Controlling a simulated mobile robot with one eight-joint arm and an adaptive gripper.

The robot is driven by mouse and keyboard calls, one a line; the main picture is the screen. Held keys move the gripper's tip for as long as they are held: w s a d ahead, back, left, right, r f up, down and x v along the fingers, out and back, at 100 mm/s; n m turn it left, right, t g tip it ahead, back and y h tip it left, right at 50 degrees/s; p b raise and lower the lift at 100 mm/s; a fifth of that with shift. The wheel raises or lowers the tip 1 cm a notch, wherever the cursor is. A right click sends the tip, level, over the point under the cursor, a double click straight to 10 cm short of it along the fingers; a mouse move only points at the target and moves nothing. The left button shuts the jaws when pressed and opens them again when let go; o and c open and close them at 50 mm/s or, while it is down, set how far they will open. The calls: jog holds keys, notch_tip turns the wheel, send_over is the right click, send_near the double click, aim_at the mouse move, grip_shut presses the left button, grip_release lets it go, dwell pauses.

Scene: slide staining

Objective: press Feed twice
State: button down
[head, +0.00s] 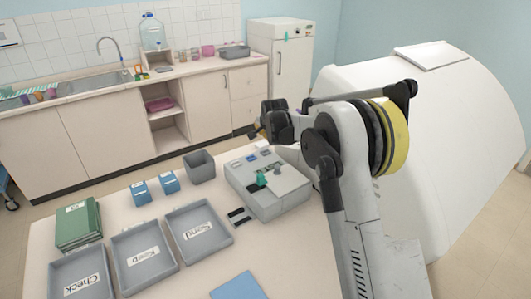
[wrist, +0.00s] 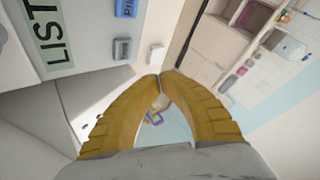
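The grey machine (head: 265,205) stands at the right of the table, with a pale plate and green parts on top. Small blue and grey buttons or labels (head: 252,158) line its back edge; I cannot read Feed on any. The wrist view shows a "LIST" label (wrist: 52,35), a blue piece with partly cut-off lettering (wrist: 127,8) and a grey-blue button (wrist: 122,49). My gripper (head: 255,131) is above the machine's back edge. Its yellow fingers (wrist: 159,78) meet at the tips in the wrist view, with nothing held. Whether they touch anything is unclear.
Trays labelled Check (head: 60,276), Keep (head: 120,245) and Send (head: 178,218) lie left of the machine. A green stack (head: 78,232), blue boxes (head: 140,198) and a grey bin (head: 192,162) stand behind. My arm covers the machine's right side. A sink counter (head: 85,95) is beyond.

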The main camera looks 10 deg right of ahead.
aim_at(264, 150)
jog(key=shift+g, duration=0.8)
jog(key=r+p, duration=0.4)
jog(key=p, duration=0.6)
jog(key=shift+w, duration=0.2)
jog(key=shift+f, duration=0.3)
jog(key=shift+f+b, duration=2.5)
jog(key=shift+f, duration=1.8)
jog(key=shift+f+b, duration=0.4)
